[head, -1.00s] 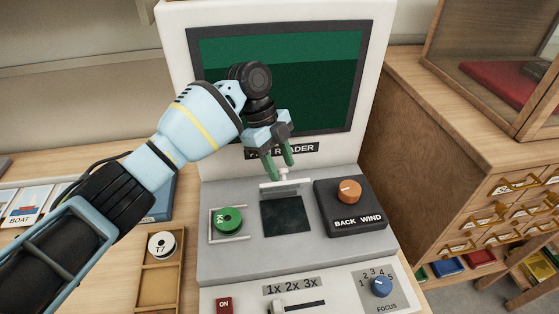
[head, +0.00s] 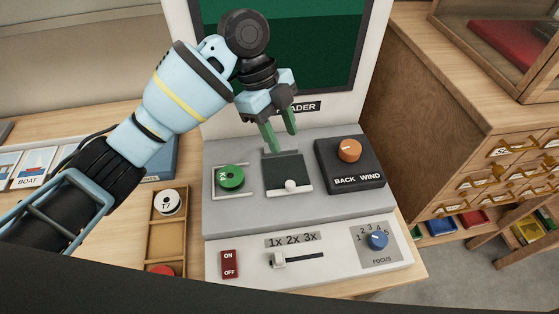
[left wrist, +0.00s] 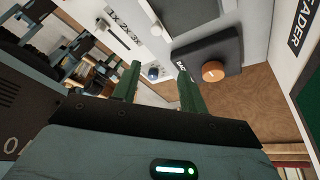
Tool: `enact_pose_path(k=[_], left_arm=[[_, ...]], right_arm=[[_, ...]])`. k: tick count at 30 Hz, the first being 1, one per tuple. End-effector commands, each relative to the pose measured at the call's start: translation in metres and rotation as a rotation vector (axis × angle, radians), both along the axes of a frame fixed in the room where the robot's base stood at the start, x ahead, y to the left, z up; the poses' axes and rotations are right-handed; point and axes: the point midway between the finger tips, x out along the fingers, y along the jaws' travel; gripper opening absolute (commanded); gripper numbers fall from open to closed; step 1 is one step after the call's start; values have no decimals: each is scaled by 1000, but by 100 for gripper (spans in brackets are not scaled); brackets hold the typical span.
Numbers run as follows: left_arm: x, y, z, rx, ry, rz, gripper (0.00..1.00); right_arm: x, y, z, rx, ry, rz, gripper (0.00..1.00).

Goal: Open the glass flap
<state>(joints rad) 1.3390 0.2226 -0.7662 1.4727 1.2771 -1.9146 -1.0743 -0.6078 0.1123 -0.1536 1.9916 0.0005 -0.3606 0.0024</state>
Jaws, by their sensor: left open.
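The glass flap (head: 289,172) lies flat over the dark square stage of the reader. My right gripper is not in view.
The green spool (head: 231,177) sits left of the flap, and the black box with the orange knob (head: 349,151) stands close on its right. The screen (head: 325,45) rises behind my gripper. A wooden tray (head: 170,238) and a drawer cabinet (head: 430,130) flank the reader.

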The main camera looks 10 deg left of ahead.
Motion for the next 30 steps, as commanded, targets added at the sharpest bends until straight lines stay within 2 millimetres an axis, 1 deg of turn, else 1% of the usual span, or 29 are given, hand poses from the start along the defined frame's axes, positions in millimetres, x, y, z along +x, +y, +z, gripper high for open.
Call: enact_pose_path(k=[1,9,15,21,30], left_arm=[[-8,0,2,0,-2,-1,43],[-49,-5,5,-1,-3,-2,43],[-74,-7,7,0,-2,-1,43],[-86,-8,8,0,-1,0,43],[-87,-8,8,0,0,1,43]], right_arm=[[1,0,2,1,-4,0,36],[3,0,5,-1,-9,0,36],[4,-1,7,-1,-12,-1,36],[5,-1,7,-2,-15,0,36],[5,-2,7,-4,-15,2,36]])
